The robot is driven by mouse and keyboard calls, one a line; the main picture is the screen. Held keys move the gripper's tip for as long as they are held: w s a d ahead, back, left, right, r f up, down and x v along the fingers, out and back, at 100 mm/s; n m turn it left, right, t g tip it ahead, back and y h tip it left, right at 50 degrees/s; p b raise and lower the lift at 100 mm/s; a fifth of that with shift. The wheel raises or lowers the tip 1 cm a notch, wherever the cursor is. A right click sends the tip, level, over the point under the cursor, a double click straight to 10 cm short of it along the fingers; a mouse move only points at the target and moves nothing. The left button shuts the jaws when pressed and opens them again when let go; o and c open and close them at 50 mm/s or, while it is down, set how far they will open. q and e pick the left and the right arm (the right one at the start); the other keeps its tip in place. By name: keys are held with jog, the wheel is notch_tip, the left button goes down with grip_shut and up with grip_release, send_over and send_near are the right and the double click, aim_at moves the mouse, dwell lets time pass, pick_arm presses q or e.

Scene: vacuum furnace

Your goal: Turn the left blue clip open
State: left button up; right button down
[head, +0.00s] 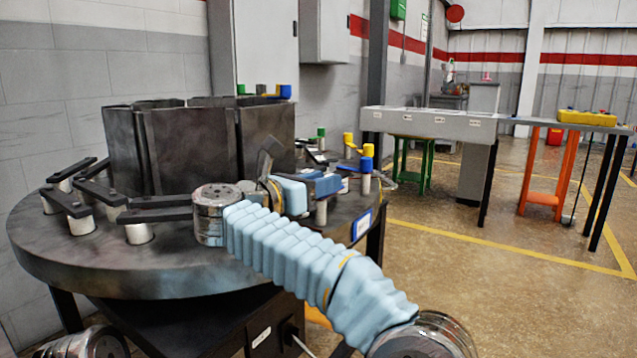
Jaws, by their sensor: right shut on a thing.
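The left blue clip (327,185) sits on a short metal post near the right rim of the round dark table (180,270). My right gripper (318,183) reaches it from the left and is shut on it. My wrist and sleeved forearm hide part of the clip's left side and the fingers. A second blue clip (367,163) stands on its own post just to the right, apart from my gripper. My left gripper is out of view.
Dark furnace panels (190,150) stand on the table behind my right arm. Several black clips (70,202) line the left rim. Yellow (350,142) and green clips (320,134) stand behind the blue ones.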

jog(key=c, duration=0.8)
grip_release()
jog(key=shift+d, duration=0.1)
jog(key=v, duration=1.4)
jog(key=shift+d, duration=0.1)
